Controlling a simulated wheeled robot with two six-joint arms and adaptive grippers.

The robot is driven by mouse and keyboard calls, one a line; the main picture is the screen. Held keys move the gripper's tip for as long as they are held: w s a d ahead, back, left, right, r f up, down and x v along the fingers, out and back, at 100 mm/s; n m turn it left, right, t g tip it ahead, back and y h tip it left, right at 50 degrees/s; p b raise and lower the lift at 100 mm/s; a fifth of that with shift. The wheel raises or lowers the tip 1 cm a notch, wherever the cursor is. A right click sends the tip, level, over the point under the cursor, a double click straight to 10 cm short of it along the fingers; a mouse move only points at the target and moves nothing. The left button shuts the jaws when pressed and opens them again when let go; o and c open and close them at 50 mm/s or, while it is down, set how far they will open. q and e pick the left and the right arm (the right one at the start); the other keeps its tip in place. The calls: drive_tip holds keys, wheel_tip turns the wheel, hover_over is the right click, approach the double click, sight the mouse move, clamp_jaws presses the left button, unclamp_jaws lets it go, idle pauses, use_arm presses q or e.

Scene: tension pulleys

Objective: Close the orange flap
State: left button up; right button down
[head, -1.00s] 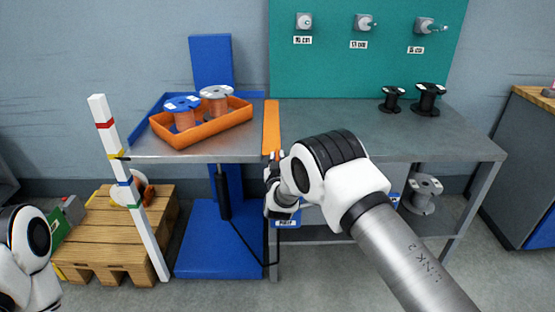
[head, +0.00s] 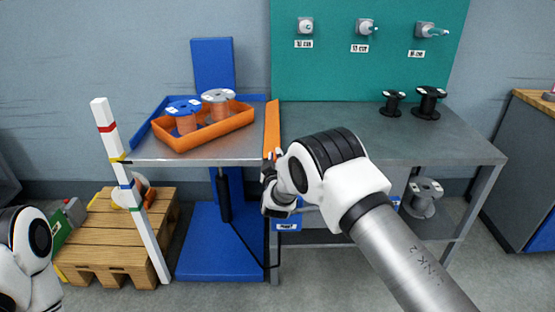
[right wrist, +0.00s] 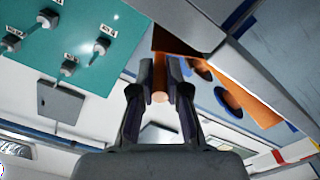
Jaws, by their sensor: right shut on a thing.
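The orange flap (head: 272,126) is a narrow strip between the lift table's steel top and the grey workbench. It looks slightly tilted, but its exact angle is hard to tell. My right gripper (head: 270,163) is at the flap's near end, mostly hidden behind my own arm. In the right wrist view, its two fingers (right wrist: 160,80) are shut on a small orange-brown round grip (right wrist: 159,97) at the flap (right wrist: 178,42). My left gripper is out of view; only part of that arm shows at the far left.
An orange tray (head: 204,136) with two copper spools stands on the lift table (head: 190,159) left of the flap. Black spools (head: 428,101) stand at the back of the workbench (head: 340,118). A striped post (head: 131,190) and a wooden pallet (head: 110,230) are at left.

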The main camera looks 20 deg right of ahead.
drive_tip(key=shift+w+a+r+n, duration=0.3)
drive_tip(key=shift+a+n, duration=0.55)
drive_tip(key=shift+n, duration=1.35)
drive_tip(key=shift+w+a+r+n, duration=0.3)
drive_tip(key=shift+a+n, duration=0.5)
drive_tip(key=shift+n, duration=1.4)
drive_tip(key=shift+w+a+r+n, duration=0.15)
drive_tip(key=shift+a+r+n, duration=0.5)
drive_tip(key=shift+n, duration=1.55)
drive_tip(key=shift+a+f, duration=0.2)
drive_tip(key=shift+a, duration=0.05)
drive_tip(key=c, duration=1.2)
unclamp_jaws()
drive_tip(key=v, duration=0.7)
drive_tip(key=shift+s+a, duration=0.1)
drive_tip(key=shift+s, duration=0.15)
